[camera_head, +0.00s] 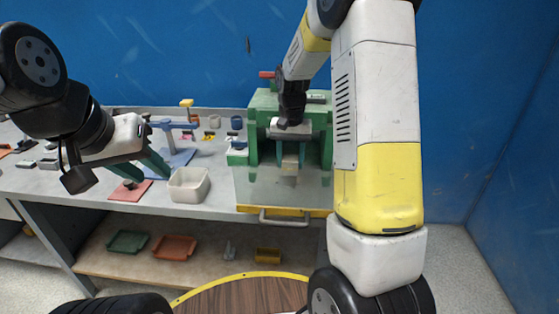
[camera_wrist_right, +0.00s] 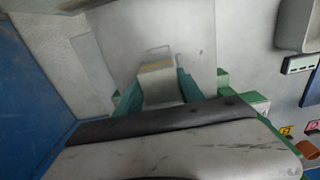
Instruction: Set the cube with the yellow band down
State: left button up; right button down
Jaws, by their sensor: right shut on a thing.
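My right gripper (camera_head: 290,154) hangs in front of the green machine (camera_head: 262,101). Its green fingers (camera_wrist_right: 160,88) are shut on a small pale block, the cube (camera_head: 289,168), which also shows between the fingers in the right wrist view (camera_wrist_right: 158,84). My left gripper (camera_head: 141,168) is open and empty above the bench, near a red mat (camera_head: 128,192) and a white bin (camera_head: 189,187).
A green tray (camera_head: 128,242), an orange tray (camera_head: 174,247) and a yellow bin (camera_head: 268,256) stand on the lower shelf. A blue wall is behind.

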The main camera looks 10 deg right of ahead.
aim_at(289, 158)
jog(key=shift+w+a+f, duration=0.1)
jog(key=shift+f, duration=0.8)
jog(key=shift+w+a+f, duration=0.1)
jog(key=shift+f, duration=0.75)
jog(key=shift+f, duration=0.1)
jog(key=c, duration=0.7)
grip_release()
notch_tip(289, 158, up, 12)
jog(key=shift+r, duration=0.1)
jog(key=s+r+n+t, duration=0.1)
jog(key=s+r+t, duration=0.1)
jog(key=s, duration=0.6)
jog(key=s+a+r+n+t+y, duration=0.1)
jog(key=s+r, duration=0.3)
jog(key=s, duration=0.4)
jog(key=s+a+r+n+t+y, duration=0.1)
jog(key=s+r+t, duration=0.1)
jog(key=s, duration=0.6)
jog(key=shift+s+a+r+n+t, duration=0.1)
jog(key=shift+s+r+n+t, duration=0.1)
jog(key=shift+r+n+t, duration=0.3)
